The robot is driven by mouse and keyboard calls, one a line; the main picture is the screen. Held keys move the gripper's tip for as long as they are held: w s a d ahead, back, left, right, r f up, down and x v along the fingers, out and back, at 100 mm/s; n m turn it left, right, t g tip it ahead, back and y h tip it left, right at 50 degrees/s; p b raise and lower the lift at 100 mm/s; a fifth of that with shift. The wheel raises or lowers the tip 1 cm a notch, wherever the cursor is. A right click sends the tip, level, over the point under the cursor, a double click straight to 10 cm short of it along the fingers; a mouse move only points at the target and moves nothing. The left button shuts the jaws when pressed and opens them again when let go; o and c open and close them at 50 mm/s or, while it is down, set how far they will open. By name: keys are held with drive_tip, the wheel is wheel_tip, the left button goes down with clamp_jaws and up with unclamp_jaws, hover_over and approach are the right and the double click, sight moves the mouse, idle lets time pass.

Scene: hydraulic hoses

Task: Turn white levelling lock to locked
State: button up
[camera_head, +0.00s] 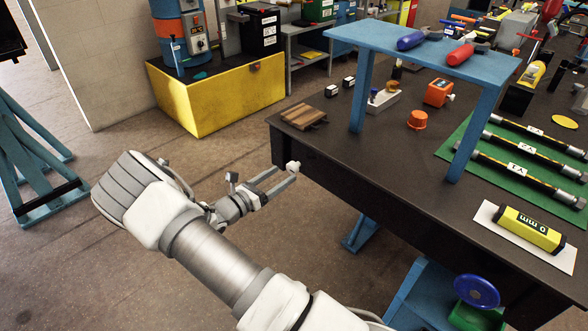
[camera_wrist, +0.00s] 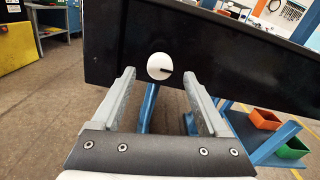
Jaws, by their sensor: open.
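The white levelling lock (camera_wrist: 158,62) is a round white knob on the dark front face of the workbench in the wrist view. A short black mark runs from near its middle towards the right. It also shows as a small white knob (camera_head: 293,166) at the bench's near left side in the head view. My gripper (camera_wrist: 159,77) is open and empty, pointing at the bench face. In the wrist view the lock appears between the two fingertips, and a gap to it seems to remain. In the head view my gripper (camera_head: 283,177) is just beside the knob.
The dark bench top (camera_head: 335,160) holds a blue raised shelf (camera_head: 420,45), a wooden block (camera_head: 304,117), an orange cap (camera_head: 417,120) and hoses on a green mat (camera_head: 450,150). A blue handwheel (camera_head: 477,291) is below the bench.

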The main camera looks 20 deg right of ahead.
sight(290, 169)
drive_tip(key=x, duration=0.6)
drive_tip(key=shift+d+b, duration=0.15)
drive_tip(key=shift+b, duration=0.2)
drive_tip(key=shift+c, duration=0.4)
clamp_jaws()
